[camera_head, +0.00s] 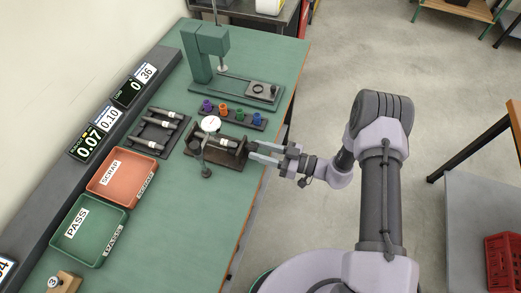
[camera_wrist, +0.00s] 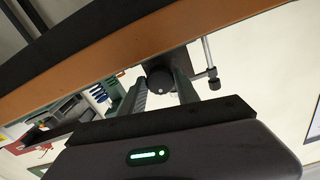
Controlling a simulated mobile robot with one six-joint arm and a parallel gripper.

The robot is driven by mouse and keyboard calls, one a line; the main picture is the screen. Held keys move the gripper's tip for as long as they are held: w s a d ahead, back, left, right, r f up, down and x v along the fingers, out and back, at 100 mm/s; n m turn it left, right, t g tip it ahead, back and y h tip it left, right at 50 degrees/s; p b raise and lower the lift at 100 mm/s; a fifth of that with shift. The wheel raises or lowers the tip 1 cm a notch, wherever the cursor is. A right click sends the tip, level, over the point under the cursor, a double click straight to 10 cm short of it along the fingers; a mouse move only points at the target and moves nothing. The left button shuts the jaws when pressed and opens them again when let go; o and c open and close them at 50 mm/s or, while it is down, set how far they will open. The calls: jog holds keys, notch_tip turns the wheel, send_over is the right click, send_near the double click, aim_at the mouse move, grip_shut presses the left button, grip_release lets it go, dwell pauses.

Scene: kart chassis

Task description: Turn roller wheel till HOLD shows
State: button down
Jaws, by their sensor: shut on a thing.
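The roller fixture (camera_head: 226,163) is a dark base near the right edge of the green bench, with a shaft lying across it and a round white dial gauge (camera_head: 210,124) at its back left. My gripper (camera_head: 258,152) reaches in from the right at the fixture's right end. In the wrist view, the dark round roller wheel (camera_wrist: 159,80) sits between the two fingers of my gripper (camera_wrist: 161,88), which are shut on it. The left display (camera_head: 87,143) reads 0.07 in green digits; I cannot make out the word HOLD on it.
A 0.10 card (camera_head: 108,118) and a second display (camera_head: 132,92) reading 0 stand on the ledge. Nearby are a rack of shafts (camera_head: 139,142), coloured knobs (camera_head: 223,109), a green press (camera_head: 207,55), an orange SCRAP tray (camera_head: 121,201) and a green PASS tray (camera_head: 78,258).

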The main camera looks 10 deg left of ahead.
jog(key=c, duration=0.9)
grip_release()
jog(key=shift+d, duration=0.1)
jog(key=s+d+p, duration=0.1)
jog(key=d, duration=1.6)
jog(key=shift+s+d, duration=0.15)
jog(key=shift+s, duration=0.05)
